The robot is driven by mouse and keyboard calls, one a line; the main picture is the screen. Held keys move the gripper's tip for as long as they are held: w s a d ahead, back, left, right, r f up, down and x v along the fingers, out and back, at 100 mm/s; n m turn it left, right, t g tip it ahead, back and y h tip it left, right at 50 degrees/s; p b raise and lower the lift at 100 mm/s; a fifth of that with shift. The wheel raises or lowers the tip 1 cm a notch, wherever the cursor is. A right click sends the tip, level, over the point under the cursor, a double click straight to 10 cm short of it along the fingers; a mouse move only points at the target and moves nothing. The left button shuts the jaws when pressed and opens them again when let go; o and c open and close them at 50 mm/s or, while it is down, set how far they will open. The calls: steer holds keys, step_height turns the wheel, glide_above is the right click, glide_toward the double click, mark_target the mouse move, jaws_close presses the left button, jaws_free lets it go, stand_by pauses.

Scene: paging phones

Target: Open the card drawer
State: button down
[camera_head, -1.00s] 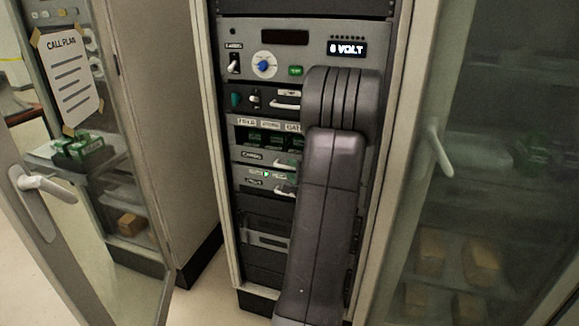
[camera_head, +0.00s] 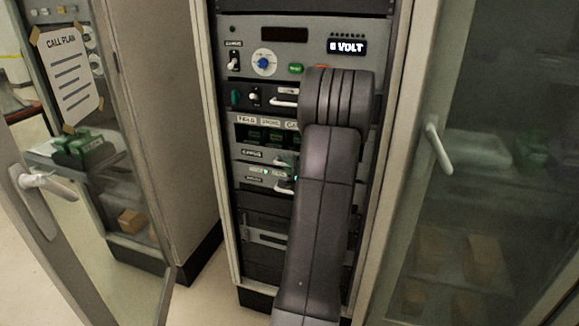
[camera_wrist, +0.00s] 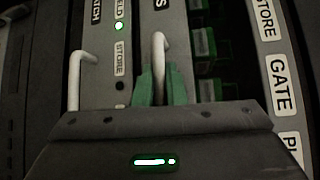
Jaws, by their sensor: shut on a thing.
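The card drawer (camera_head: 254,154) is a grey front labelled CARDS in the middle of the rack. Its white handle (camera_wrist: 160,55) stands between my gripper's (camera_wrist: 161,88) green fingertips in the wrist view. The gripper is shut on this handle. In the head view my arm covers the right part of the drawer front and most of the gripper. Green cards (camera_wrist: 207,45) show beside the drawer front in the wrist view. I cannot tell whether the drawer stands out from the rack.
A panel with a lit green lamp (camera_wrist: 119,25) and another white handle (camera_wrist: 78,75) adjoins the drawer. Above are a white-handled drawer (camera_head: 284,101) and a 6 VOLT display (camera_head: 347,47). Glass doors with handles (camera_head: 437,148) (camera_head: 40,200) flank the rack. A call plan (camera_head: 68,72) hangs left.

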steer(key=s+a+b, duration=0.4)
steer(key=s+b, duration=0.3)
steer(key=s, duration=0.6)
steer(key=s+a+b, duration=0.4)
steer(key=s+b, duration=0.2)
steer(key=s, duration=0.7)
steer(key=shift+s+a+b, duration=0.3)
steer(key=shift+s+b, duration=0.05)
steer(key=shift+s, duration=0.05)
steer(key=c, duration=1.5)
jaws_free()
